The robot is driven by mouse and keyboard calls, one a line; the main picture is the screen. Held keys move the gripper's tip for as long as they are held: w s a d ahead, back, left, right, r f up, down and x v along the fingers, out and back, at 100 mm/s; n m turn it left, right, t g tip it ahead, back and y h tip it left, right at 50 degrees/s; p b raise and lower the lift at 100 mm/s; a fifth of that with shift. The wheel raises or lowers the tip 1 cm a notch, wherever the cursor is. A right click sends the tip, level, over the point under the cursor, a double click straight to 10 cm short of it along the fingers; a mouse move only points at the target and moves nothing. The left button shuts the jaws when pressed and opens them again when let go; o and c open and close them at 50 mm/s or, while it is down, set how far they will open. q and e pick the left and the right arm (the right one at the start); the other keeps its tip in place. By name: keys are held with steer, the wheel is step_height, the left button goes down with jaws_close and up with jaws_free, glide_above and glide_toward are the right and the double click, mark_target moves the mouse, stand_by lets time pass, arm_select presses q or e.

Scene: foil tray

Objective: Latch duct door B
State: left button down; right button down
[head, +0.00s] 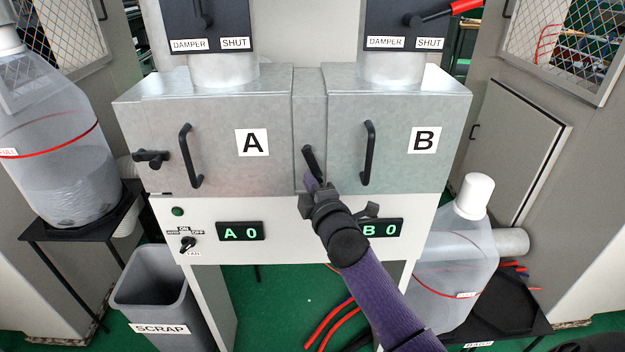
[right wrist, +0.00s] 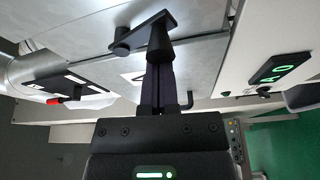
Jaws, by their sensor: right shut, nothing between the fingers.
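Duct door B (head: 398,150) is a grey metal door at the right of the cabinet, with a black pull handle (head: 368,153) and a white B label. It looks flush with the front. Its black latch lever (head: 309,158) sits on the strip between the two doors, slanting down to the right. My right gripper (head: 314,184) is shut and empty at the lever's lower end. The right wrist view shows the latch (right wrist: 143,33) with its dark knob right at the fingertips (right wrist: 158,68); I cannot tell whether they touch. My left gripper is not in view.
Door A (head: 220,150) is at the left, with its own latch (head: 150,158) lying level. Below are a fan switch (head: 187,244) and displays reading A 0 and B 0. Damper B's lever (head: 440,14) has a red grip. A scrap bin (head: 160,295) stands at lower left.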

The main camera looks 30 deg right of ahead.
steer(key=d+r+n+g+p, duration=0.1)
steer(key=n+p, duration=0.2)
steer(key=p, duration=0.2)
steer(key=s+d+r+n+g+h+p, duration=0.1)
steer(key=n+g+p, duration=0.1)
steer(key=n+p, duration=0.2)
steer(key=d+r+n+g+p, duration=0.1)
steer(key=n+p, duration=0.3)
steer(key=p, duration=0.1)
steer(key=shift+s+h+p, duration=0.3)
steer(key=shift+s, duration=0.1)
steer(key=shift+f, duration=0.1)
